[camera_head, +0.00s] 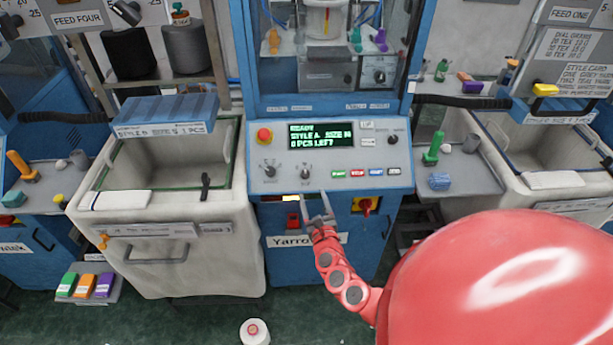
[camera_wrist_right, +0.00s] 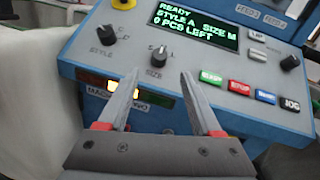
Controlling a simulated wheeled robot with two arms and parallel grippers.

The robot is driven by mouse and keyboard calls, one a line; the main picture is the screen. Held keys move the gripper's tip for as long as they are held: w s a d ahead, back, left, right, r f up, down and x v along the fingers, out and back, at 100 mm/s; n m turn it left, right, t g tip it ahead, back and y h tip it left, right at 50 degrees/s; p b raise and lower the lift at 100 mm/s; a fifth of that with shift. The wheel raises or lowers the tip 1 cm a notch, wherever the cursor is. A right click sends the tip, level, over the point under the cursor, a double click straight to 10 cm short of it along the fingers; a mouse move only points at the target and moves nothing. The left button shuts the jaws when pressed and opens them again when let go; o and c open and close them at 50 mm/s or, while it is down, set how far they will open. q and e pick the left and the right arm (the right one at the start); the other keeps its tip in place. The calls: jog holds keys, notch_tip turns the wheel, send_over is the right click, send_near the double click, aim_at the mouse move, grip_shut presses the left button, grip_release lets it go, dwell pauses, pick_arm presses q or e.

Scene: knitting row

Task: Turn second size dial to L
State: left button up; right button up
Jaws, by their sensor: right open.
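The size dial (camera_head: 305,173) is a small dark knob on the sloped blue-grey control panel (camera_head: 384,180) of the middle machine. In the right wrist view the size dial (camera_wrist_right: 157,56) stands just beyond my fingertips, roughly centred between them. The display (camera_head: 320,135) reads READY, STYLE A, SIZE M, 0 PCS LEFT. My right gripper (camera_head: 318,207) is open and empty, just in front of the panel's lower edge. It also shows in the right wrist view (camera_wrist_right: 160,76), with its fingers apart and not touching the dial. My left gripper is out of view.
The style dial (camera_wrist_right: 106,35) sits left of the size dial. A red emergency button (camera_head: 264,135) is at the panel's upper left. A row of coloured buttons (camera_wrist_right: 238,86) lies to the right. A grey bin (camera_head: 180,255) stands left of the machine.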

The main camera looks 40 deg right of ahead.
aim_at(306, 176)
jog(key=b+x, duration=0.1)
jog(key=x, duration=0.8)
jog(key=shift+b, duration=0.4)
grip_shut()
